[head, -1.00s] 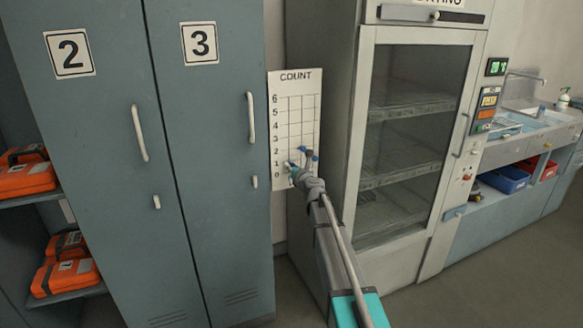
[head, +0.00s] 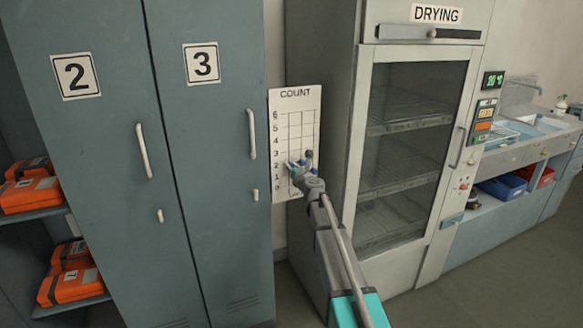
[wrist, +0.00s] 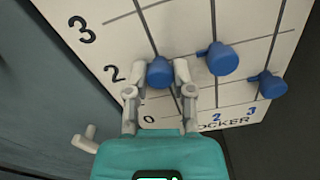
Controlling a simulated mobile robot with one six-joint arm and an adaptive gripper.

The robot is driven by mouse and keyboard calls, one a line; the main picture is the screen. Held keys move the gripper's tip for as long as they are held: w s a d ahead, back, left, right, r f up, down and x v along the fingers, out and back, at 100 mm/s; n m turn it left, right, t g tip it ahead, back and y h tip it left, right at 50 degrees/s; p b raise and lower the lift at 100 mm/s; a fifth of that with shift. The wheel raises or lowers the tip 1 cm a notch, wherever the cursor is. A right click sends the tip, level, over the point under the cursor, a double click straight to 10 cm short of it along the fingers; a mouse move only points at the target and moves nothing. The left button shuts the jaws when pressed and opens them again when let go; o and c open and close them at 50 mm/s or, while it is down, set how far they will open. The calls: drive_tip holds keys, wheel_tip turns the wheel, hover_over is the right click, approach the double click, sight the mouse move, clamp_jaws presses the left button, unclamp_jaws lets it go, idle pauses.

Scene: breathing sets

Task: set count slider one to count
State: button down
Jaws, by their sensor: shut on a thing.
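The white COUNT board (head: 306,100) hangs beside locker 3, with rows numbered 0 to 6. In the wrist view, slider one (wrist: 158,72) is the leftmost blue knob. My gripper (wrist: 160,75) is shut around it, a finger on each side. The knob stands near the row marked 2; its pointer is hidden, so its exact row is unclear. Slider two (wrist: 222,58) and slider three (wrist: 270,83) are blue knobs to the right, apart from my fingers. In the head view, my gripper (head: 300,170) covers part of the board's lower rows.
Grey-blue lockers (head: 210,110) stand left of the board, with handles; a drying cabinet (head: 410,150) stands right. Orange cases (head: 72,272) lie on shelves at far left. A sink counter (head: 530,130) is at far right. Floor in front is clear.

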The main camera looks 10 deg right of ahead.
drive_tip(key=shift+c, duration=2.3)
unclamp_jaws()
drive_tip(key=v, duration=1.2)
